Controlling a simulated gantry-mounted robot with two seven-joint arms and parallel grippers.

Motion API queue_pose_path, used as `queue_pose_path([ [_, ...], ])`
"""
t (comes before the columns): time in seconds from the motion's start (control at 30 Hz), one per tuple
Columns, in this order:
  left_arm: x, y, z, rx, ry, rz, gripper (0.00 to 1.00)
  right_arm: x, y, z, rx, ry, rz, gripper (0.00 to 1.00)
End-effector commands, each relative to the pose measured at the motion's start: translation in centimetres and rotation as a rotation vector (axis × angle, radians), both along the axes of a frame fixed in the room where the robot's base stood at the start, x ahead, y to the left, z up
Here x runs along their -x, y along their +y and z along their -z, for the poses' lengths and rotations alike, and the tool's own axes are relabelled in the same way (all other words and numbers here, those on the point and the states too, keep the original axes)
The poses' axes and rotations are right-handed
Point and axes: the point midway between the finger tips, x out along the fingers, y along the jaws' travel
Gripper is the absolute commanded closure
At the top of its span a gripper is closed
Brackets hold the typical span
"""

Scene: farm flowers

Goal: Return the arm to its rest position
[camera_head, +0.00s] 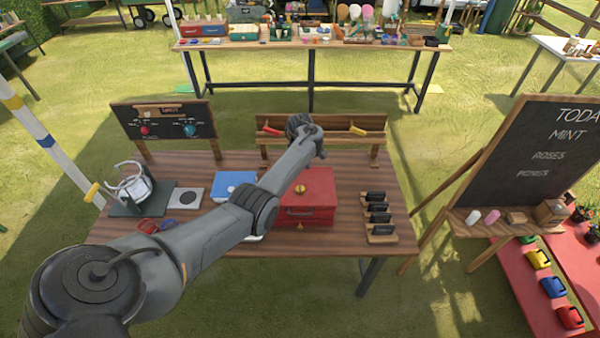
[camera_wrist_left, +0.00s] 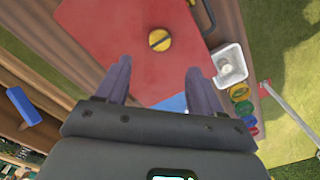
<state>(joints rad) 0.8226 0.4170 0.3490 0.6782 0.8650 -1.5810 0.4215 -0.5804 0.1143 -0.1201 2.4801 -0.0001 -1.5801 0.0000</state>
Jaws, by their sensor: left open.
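My left arm reaches from the lower left across the table in the head view. Its wrist end is over the back of the table, in front of the small wooden shelf; the fingers are hard to make out there. In the left wrist view my left gripper (camera_wrist_left: 158,82) is open, with nothing between its fingers. Beyond the fingers lies the red box (camera_wrist_left: 95,30) with a yellow round knob (camera_wrist_left: 160,40). The red box (camera_head: 318,186) also stands on the table in the head view, closed, partly behind my arm. My right gripper is in neither view.
The wooden table (camera_head: 345,225) also holds a blue-topped box (camera_head: 232,182), a row of black-topped blocks (camera_head: 378,219) and a wire stand (camera_head: 130,188). A switch panel (camera_head: 165,122) and a shelf (camera_head: 350,134) stand along its back. A chalkboard (camera_head: 535,140) stands at right.

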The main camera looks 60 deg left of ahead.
Motion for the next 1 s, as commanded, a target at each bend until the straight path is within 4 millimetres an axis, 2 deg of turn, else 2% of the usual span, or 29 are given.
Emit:
queue_pose_path([
  [0.57,0.1,0.0,-0.3,-0.005,0.001,0.008,0.33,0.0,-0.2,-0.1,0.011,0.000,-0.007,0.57],
  [0.73,0.4,-0.4,-0.1,-0.056,0.007,0.106,0.33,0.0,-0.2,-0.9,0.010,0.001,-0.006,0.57],
  [0.87,1.1,-1.9,0.2,-0.137,0.019,0.292,0.33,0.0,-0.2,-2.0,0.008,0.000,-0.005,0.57],
  [0.97,2.1,-4.6,0.6,-0.203,0.032,0.500,0.33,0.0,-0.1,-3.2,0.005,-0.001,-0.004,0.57],
  [1.0,2.6,-6.2,0.7,-0.226,0.037,0.595,0.33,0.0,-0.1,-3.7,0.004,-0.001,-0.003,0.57],
])
